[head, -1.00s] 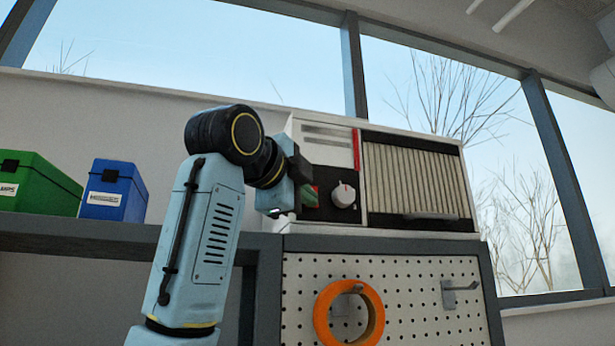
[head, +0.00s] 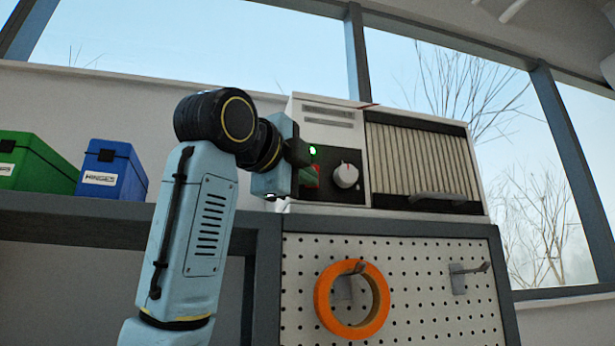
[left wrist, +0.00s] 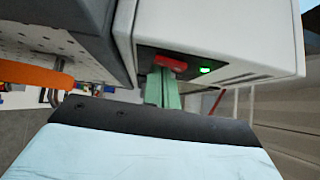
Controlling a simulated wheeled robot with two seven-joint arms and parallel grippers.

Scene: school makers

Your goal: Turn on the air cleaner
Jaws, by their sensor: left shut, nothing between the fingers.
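The air cleaner (head: 335,115) is a white box with a dark control panel, a pale knob and a pleated filter front. Its green light (head: 312,150) is lit and also shows in the left wrist view (left wrist: 205,70). A red switch (left wrist: 168,61) sits on the panel beside the light. My left gripper (head: 308,184) is shut and empty, with its green fingertips (left wrist: 162,75) at the switch, which they partly hide. I cannot tell whether they touch it. A red ribbon (head: 368,105) stands out from the front near the filter's top corner. My right gripper is not in view.
The cleaner stands on a grey-framed cabinet with a pegboard (head: 420,315) front. An orange tape roll (head: 322,305) hangs on a hook, beside an empty hook (head: 470,268). Blue (head: 125,180) and green (head: 40,165) boxes stand on the shelf at left.

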